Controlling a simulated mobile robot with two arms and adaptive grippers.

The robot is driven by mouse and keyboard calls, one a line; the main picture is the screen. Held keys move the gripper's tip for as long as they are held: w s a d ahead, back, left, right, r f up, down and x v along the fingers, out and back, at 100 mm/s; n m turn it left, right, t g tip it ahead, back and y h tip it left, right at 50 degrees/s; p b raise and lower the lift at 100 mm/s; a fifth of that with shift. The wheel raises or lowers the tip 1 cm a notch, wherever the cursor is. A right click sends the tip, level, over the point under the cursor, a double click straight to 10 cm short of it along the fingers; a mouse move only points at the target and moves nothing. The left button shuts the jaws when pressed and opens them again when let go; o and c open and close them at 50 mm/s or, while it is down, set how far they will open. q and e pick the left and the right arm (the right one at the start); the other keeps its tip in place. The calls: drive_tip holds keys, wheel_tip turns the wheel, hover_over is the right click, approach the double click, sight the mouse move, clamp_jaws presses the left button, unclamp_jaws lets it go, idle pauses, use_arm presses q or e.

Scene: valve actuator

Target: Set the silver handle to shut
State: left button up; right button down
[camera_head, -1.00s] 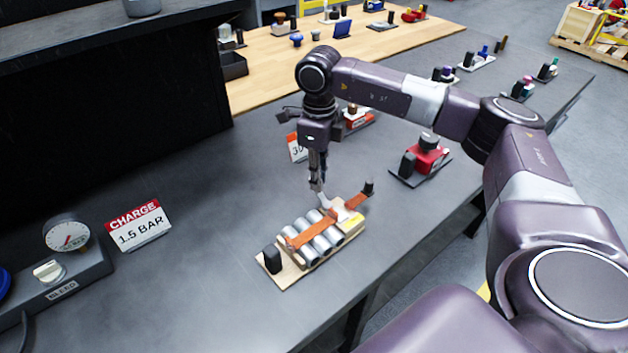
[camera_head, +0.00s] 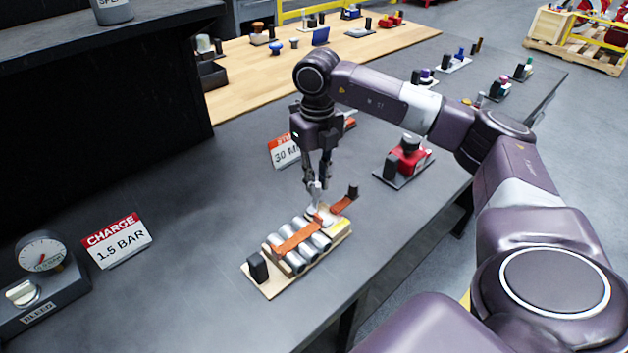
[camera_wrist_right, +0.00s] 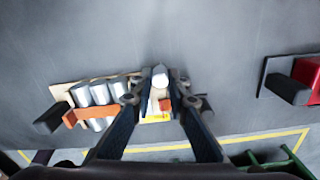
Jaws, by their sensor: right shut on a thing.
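A wooden-based device (camera_head: 268,288) with several silver cylinders under an orange strap (camera_head: 297,240) sits on the dark bench. A pale silver handle (camera_wrist_right: 160,77) stands at its right end. My right gripper (camera_head: 315,192) reaches down over that end from above, and its fingers are closed around the handle. In the right wrist view the gripper (camera_wrist_right: 160,95) has a finger on each side of the handle. The handle's lower part is partly hidden in the head view. An orange arm with a black knob (camera_head: 353,191) extends beside it. My left gripper is not in view.
A red device (camera_head: 408,158) stands behind to the right, near the bench edge. A "CHARGE 1.5 BAR" sign (camera_head: 116,240) and a gauge with a bleed knob (camera_head: 22,293) are at the left. The bench between them and the wooden device is clear.

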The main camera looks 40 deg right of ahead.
sight(317, 185)
idle(0.5)
drive_tip(key=c, duration=1.8)
unclamp_jaws()
drive_tip(key=shift+c, duration=0.2)
wheel_tip(317, 185, up, 12)
